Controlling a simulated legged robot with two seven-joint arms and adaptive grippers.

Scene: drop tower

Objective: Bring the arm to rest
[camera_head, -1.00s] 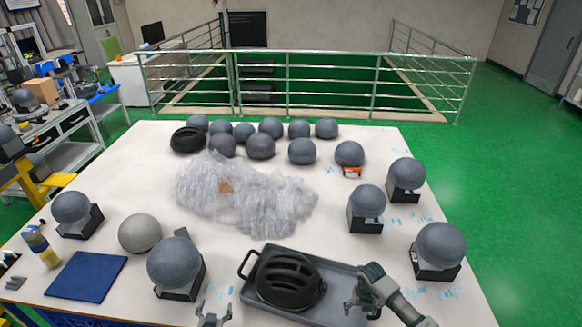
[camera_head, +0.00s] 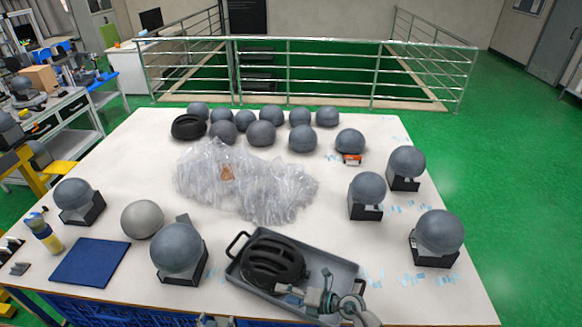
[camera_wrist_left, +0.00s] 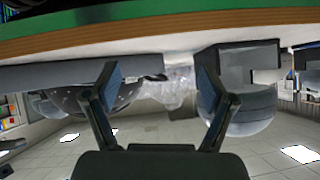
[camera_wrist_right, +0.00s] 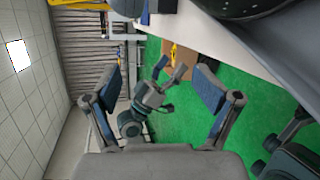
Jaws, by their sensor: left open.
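My left gripper (camera_head: 215,321) is at the bottom edge of the head view, mostly cut off, low at the table's front edge. In the left wrist view its fingers (camera_wrist_left: 160,88) are spread with nothing between them. My right gripper (camera_head: 291,289) is over the grey tray (camera_head: 338,274), close to the black helmet (camera_head: 274,262) lying in it. In the right wrist view its fingers (camera_wrist_right: 155,88) are apart and empty. I cannot tell whether it touches the tray. My left arm also shows beyond these fingers.
The white table (camera_head: 130,160) holds several grey domes, some on black stands (camera_head: 434,256), a crumpled clear plastic heap (camera_head: 275,190), a blue pad (camera_head: 90,262) and a yellow-blue bottle (camera_head: 46,236). A metal railing (camera_head: 300,75) stands behind. Green floor lies free at right.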

